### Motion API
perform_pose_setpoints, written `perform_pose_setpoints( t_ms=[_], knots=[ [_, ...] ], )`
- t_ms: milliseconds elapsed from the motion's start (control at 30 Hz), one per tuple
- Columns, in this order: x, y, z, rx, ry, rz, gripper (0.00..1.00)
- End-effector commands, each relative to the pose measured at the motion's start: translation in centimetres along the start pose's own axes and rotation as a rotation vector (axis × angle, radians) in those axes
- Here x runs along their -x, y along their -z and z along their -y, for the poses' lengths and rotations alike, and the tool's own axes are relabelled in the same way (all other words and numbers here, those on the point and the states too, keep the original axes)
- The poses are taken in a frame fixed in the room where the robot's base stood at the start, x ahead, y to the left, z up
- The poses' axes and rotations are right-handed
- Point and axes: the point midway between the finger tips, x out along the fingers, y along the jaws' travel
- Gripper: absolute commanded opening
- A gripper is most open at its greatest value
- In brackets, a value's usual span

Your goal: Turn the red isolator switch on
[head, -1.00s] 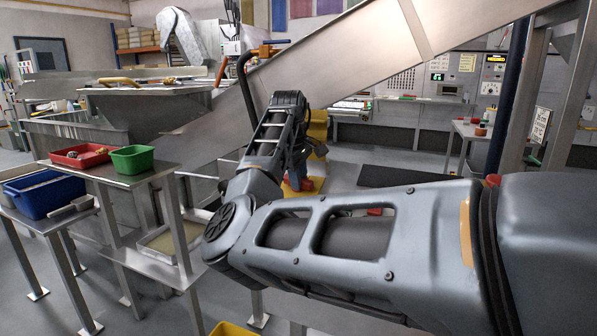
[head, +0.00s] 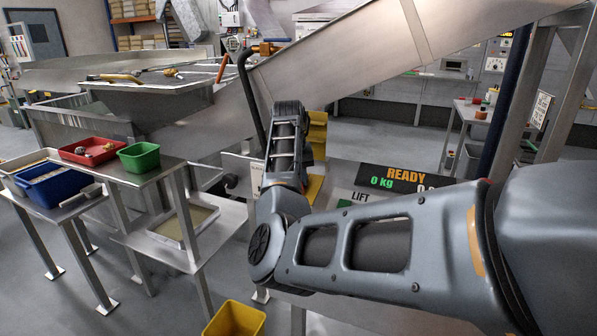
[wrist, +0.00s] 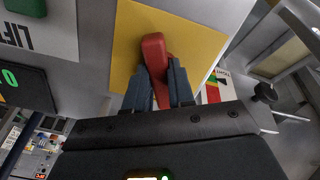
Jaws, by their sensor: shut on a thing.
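The red isolator switch handle (wrist: 153,52) stands out from a yellow backing plate (wrist: 195,45) on a grey panel in the wrist view. My gripper (wrist: 162,78) has its two dark fingers closed on either side of the lower part of the red handle. In the head view my own arm reaches toward the panel and hides the switch and the gripper. Only a bit of yellow shows beside my arm there.
A panel sign reads READY and 0 kg (head: 405,178), with a LIFT label (head: 360,198) below. A green part (wrist: 28,7) is at the wrist view's upper left. A shelf with red (head: 90,150) and green (head: 139,157) trays stands left. A yellow bin (head: 236,320) is in front.

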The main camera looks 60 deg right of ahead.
Motion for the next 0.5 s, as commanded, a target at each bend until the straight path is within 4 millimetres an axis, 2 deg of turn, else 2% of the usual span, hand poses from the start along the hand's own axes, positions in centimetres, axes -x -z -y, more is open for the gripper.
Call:
perform_pose_setpoints(
  t_ms=[500],
  knots=[
    [0.07,0.0,0.2,-0.392,0.0,0.002,0.0]
  ],
)
